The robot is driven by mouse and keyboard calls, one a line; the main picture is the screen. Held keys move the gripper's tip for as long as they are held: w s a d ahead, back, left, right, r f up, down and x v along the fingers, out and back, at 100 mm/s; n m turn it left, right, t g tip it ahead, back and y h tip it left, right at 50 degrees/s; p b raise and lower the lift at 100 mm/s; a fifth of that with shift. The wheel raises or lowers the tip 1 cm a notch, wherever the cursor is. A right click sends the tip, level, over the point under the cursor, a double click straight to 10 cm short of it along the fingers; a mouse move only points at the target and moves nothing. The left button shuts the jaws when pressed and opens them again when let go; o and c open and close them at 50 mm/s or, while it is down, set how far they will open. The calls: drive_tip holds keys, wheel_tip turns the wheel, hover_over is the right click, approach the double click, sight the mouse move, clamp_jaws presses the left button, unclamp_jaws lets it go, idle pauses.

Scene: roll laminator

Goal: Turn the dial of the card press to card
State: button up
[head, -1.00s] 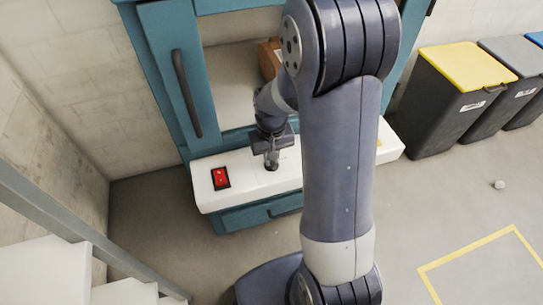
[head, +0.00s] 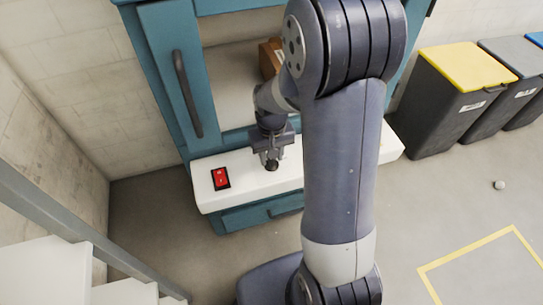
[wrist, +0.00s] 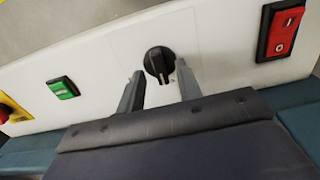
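The card press (head: 235,160) is a teal machine with a white front panel. Its dial is a round black knob (wrist: 159,62) with a raised grip bar, which points down and slightly right in the wrist view. In the head view the dial (head: 271,166) shows just under my gripper (head: 272,155). My gripper (wrist: 159,70) is open in the wrist view, one finger to each side of the dial's lower part. I cannot tell whether either finger touches it. No setting labels can be read around the dial.
A red rocker switch (wrist: 281,32), a green switch (wrist: 63,88) and a red button on yellow (wrist: 10,110) sit on the same panel. A cardboard box (head: 268,58) stands inside the machine. Bins (head: 450,95) stand to the right, with open floor in front.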

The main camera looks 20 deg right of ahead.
sight(272, 161)
wheel_tip(272, 161, up, 10)
drive_tip(key=p, duration=0.1)
drive_tip(key=shift+f, duration=0.2)
wheel_tip(272, 161, down, 11)
drive_tip(key=shift+r+b, duration=0.1)
drive_tip(key=shift+b, duration=0.55)
drive_tip(key=shift+r, duration=0.2)
